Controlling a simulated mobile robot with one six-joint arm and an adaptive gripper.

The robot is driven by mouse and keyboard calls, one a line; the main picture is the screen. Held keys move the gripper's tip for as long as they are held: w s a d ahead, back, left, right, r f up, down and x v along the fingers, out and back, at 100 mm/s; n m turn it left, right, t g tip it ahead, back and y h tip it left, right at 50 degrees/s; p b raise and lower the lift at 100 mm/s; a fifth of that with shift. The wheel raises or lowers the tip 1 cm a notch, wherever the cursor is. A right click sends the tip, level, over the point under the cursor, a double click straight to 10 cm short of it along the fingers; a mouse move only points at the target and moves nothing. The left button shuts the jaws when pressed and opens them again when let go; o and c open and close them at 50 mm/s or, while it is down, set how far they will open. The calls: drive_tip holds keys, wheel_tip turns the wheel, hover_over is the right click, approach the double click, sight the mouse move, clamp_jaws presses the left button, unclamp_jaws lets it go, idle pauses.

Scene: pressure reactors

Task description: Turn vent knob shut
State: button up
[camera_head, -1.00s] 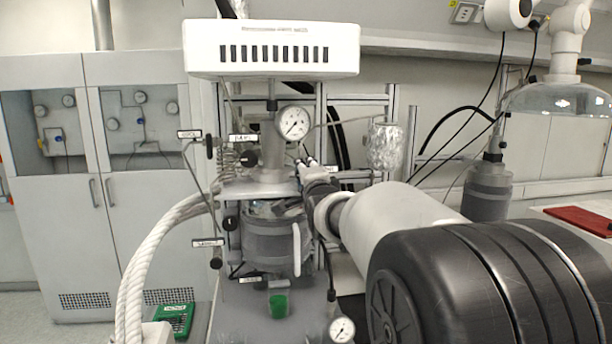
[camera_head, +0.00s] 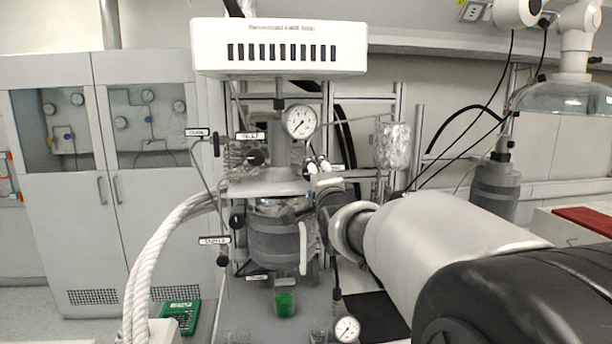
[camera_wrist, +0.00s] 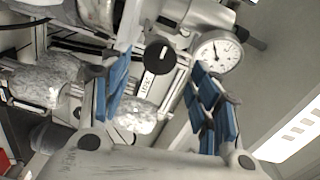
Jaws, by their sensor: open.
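A round black knob (camera_wrist: 158,53) with a white line on its face shows in the wrist view, with a white label beside it too blurred to read surely. A black knob (camera_head: 255,157) sits below the label left of the pressure gauge (camera_head: 299,121) in the head view; I cannot tell for sure that it is the vent knob. My gripper (camera_wrist: 162,88) is open, with its blue-padded fingers apart on either side of the knob in the wrist picture. The knob appears beyond the fingers, and no contact shows. In the head view my wrist hides part of the reactor's right side.
The reactor vessel (camera_head: 281,232) stands under a white slotted box (camera_head: 279,47). A thick white hose (camera_head: 150,255) curves down at left. A foil-wrapped part (camera_head: 392,146) stands at right, and it is close left of the fingers in the wrist view.

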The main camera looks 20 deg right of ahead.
drive_tip(key=shift+v, duration=1.45)
